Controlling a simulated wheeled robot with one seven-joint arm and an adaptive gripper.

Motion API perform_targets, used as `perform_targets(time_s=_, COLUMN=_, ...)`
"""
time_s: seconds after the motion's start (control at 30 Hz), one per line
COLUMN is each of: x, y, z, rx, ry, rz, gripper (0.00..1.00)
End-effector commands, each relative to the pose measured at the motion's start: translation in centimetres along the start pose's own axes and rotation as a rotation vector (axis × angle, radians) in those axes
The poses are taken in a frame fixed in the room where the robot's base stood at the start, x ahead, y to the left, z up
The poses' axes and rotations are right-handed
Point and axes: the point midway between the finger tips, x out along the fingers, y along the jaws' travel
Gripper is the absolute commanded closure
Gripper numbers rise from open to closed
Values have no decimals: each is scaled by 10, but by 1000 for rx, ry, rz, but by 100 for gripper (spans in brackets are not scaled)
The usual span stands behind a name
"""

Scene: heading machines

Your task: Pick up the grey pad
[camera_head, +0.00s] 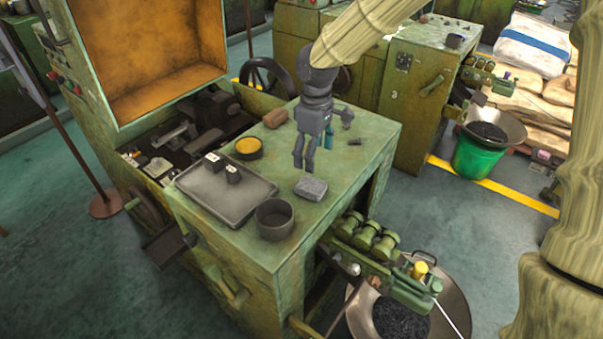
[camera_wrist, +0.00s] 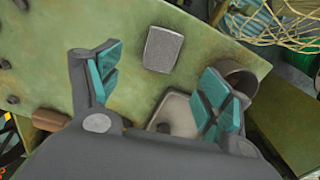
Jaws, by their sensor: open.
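The grey pad (camera_head: 311,188) is a small rough block lying flat on the green machine top (camera_head: 345,160), near its right front edge. In the wrist view the pad (camera_wrist: 162,49) lies ahead of the fingers, a little right of the gap's middle. My gripper (camera_head: 305,158) points down above the machine top, just behind and above the pad, apart from it. Its two fingers with teal pads (camera_wrist: 155,85) are spread, with nothing between them.
A grey tray (camera_head: 205,199) with two small dark blocks is left of the pad. A dark round bowl (camera_head: 275,220) stands in front. A yellow-filled round tin (camera_head: 249,148) and a brown object (camera_head: 275,118) sit further back. Machine fittings (camera_head: 365,240) project beyond the right edge.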

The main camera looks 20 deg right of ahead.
Motion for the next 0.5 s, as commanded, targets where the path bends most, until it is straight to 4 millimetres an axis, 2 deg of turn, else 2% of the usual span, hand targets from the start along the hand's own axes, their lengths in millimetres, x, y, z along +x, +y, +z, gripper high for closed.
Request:
perform_targets(time_s=0.17, x=6, y=-8, z=2, rx=-10, ry=0, rz=6, gripper=21)
perform_targets(time_s=0.3, x=24, y=-12, z=-1, rx=-18, ry=2, rz=6, gripper=21)
perform_targets(time_s=0.5, x=49, y=-6, z=-10, rx=-20, ry=-2, rz=1, gripper=21)
